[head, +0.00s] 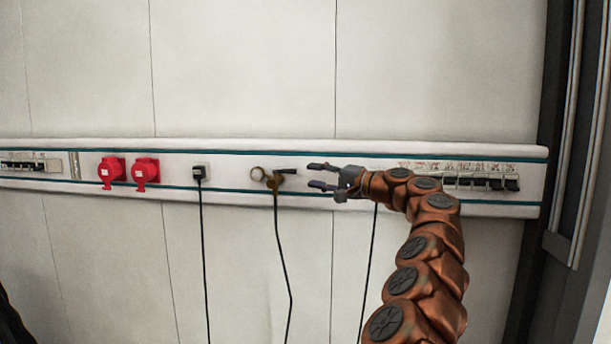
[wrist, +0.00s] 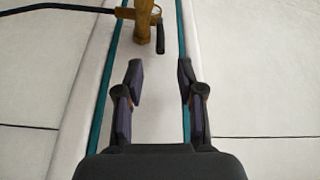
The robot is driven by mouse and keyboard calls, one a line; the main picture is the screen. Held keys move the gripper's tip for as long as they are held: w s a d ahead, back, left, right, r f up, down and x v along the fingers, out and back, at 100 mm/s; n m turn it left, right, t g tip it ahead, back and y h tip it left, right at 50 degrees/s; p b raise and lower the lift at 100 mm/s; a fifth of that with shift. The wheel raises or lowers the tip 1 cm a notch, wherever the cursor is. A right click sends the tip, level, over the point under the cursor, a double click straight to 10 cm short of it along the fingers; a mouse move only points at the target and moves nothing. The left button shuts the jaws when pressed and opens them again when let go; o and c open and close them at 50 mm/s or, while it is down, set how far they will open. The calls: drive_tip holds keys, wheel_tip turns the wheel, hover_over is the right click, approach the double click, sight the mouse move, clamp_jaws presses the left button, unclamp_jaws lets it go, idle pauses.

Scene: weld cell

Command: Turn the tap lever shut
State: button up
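The brass tap (head: 272,181) is mounted on the white wall rail near the middle of the head view. Its short dark lever (head: 289,171) points right, toward my gripper. My gripper (head: 311,176) is open and empty just right of the tap, with its fingers pointing left at it. In the wrist view the tap (wrist: 144,22) is at the top, with the black lever (wrist: 160,39) ahead of and apart from the open fingertips of my gripper (wrist: 160,70). The lever lies roughly in line with the gap between the fingers.
A dark hose (head: 282,250) hangs from the tap. Two red sockets (head: 145,172) and a black plug with a cable (head: 200,173) are on the rail to the left. A breaker row (head: 485,183) is to the right. The wall above the rail is clear.

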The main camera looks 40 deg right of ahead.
drive_tip(key=shift+v, duration=1.85)
